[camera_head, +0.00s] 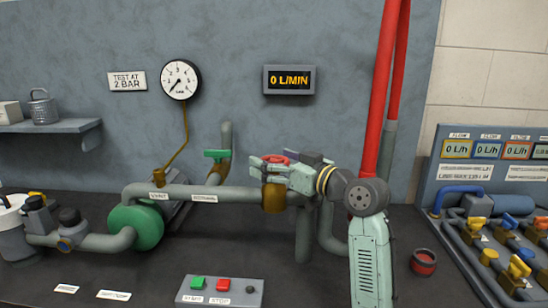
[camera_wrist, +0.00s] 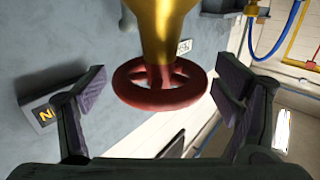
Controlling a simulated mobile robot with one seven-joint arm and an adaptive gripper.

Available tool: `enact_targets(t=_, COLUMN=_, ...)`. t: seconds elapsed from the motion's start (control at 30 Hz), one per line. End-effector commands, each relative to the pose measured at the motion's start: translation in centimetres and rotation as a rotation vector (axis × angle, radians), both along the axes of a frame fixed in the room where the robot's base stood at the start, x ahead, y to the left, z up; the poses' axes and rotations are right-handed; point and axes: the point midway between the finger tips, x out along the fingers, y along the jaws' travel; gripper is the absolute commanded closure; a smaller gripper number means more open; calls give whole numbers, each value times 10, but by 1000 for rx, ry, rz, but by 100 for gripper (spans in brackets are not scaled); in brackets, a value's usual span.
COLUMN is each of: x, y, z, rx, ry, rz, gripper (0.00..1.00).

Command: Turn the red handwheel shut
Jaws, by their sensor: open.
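The red handwheel (camera_head: 273,158) sits on top of a brass valve body (camera_head: 273,198) on the grey pipe. In the wrist view the handwheel (camera_wrist: 160,100) is a dark red ring with spokes, near the middle, joined to the brass body (camera_wrist: 160,25). My gripper (camera_head: 286,168) is at the valve in the head view and partly hides the wheel. In the wrist view my gripper (camera_wrist: 160,88) is open, with one dark pad on each side of the wheel. Gaps show between both pads and the rim; I see no contact.
A flow display (camera_head: 289,79) reads 0 L/MIN. A round gauge (camera_head: 180,79) hangs on the wall beside a "TEST AT 2 BAR" sign (camera_head: 127,81). A green-handled valve (camera_head: 217,154) stands left of the wheel. A push-button box (camera_head: 220,291) and red cup (camera_head: 423,262) occupy the bench.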

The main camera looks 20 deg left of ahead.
Motion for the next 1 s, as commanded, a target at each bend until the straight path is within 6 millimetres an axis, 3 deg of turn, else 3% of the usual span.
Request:
enact_targets(t=0.23, x=0, y=1, z=0, rx=0, ry=0, rz=0, gripper=17)
enact_targets(t=1.0, x=0, y=0, z=0, rx=0, ry=-1, rz=-1, gripper=65)
